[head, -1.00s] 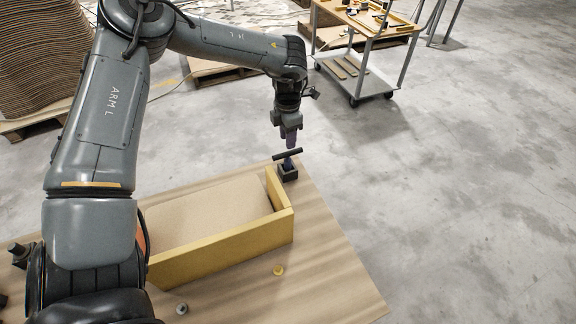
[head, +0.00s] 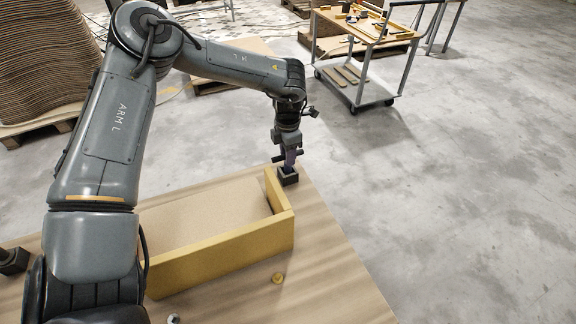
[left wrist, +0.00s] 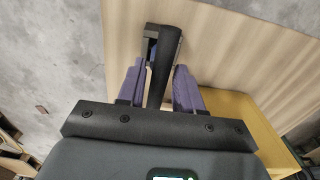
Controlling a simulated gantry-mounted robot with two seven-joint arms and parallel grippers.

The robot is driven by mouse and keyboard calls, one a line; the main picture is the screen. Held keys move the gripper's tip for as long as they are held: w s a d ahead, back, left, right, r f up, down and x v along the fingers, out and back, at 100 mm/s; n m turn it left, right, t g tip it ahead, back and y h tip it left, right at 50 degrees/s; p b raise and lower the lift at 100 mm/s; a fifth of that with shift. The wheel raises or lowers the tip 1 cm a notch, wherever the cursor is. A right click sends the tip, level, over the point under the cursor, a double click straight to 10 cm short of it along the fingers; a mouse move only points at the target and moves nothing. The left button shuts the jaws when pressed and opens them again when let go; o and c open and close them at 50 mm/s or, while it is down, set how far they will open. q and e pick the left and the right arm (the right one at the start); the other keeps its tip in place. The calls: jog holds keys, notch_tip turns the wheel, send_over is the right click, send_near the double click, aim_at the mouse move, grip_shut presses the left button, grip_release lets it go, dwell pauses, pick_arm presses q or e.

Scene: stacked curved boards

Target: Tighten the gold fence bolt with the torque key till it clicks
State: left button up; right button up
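The torque key (head: 291,155) has a black crossbar handle and stands upright in a small black holder block (head: 289,179) at the far right corner of the wooden table. My left gripper (head: 290,160) is down around the key's handle. In the left wrist view, its purple fingers (left wrist: 160,88) stand on both sides of the black handle (left wrist: 166,55), with a narrow gap showing on the left. The gold bolt (head: 278,278) sits on the tabletop in front of the yellow fence (head: 225,252). My right gripper cannot be made out.
A silver bolt (head: 173,319) is at the table's near edge of view. A dark object (head: 12,261) is at the far left. The tabletop (head: 335,265) right of the fence is clear. A cart (head: 362,88) and stacked curved boards (head: 45,60) stand behind.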

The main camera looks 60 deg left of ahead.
pick_arm(q)
grip_shut()
jog(key=shift+r, duration=0.1)
jog(key=shift+r+p, duration=1.2)
jog(key=shift+r, duration=0.15)
jog(key=shift+r+p, duration=1.2)
jog(key=shift+r, duration=0.4)
jog(key=shift+a, duration=0.1)
